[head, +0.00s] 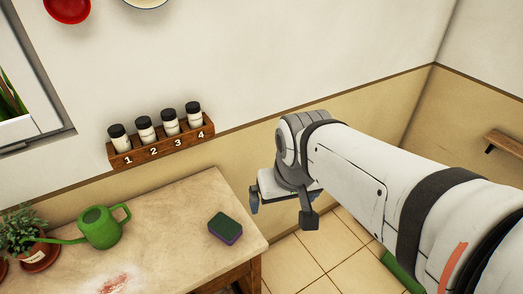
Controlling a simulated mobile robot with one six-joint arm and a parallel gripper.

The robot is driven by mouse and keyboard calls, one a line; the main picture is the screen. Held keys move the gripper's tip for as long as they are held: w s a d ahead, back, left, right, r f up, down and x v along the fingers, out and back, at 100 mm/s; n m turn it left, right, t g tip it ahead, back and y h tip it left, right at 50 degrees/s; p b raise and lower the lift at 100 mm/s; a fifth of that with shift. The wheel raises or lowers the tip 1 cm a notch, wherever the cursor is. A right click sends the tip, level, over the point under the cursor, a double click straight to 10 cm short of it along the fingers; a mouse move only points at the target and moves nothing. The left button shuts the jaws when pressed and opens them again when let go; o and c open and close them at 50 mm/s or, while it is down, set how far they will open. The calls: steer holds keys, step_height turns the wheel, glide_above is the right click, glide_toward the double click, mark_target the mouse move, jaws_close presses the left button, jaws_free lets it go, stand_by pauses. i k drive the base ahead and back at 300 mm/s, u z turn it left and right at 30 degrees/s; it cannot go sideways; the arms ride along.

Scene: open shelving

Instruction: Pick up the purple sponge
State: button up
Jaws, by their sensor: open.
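The purple sponge (226,229) lies flat on the stone-coloured tabletop (185,205), near its right edge. It has a dark green top face and a purple side that shows along its lower right. My gripper (281,209) hangs at the end of my white arm, to the right of the sponge and past the table's right edge in the picture. Its two fingers are apart and nothing shows between them. The gripper and the sponge are not touching.
A green watering can (100,227) and a potted plant (38,245) stand on the table's left. A wooden rack (162,148) with several black-capped jars is on the wall above. A reddish stain (115,284) marks the front. The tabletop around the sponge is clear.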

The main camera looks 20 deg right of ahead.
mark_target(223, 227)
steer(key=u, duration=1.95)
steer(key=k, duration=1.2)
steer(key=z, duration=0.7)
steer(key=i, duration=1)
steer(key=z, duration=0.1)
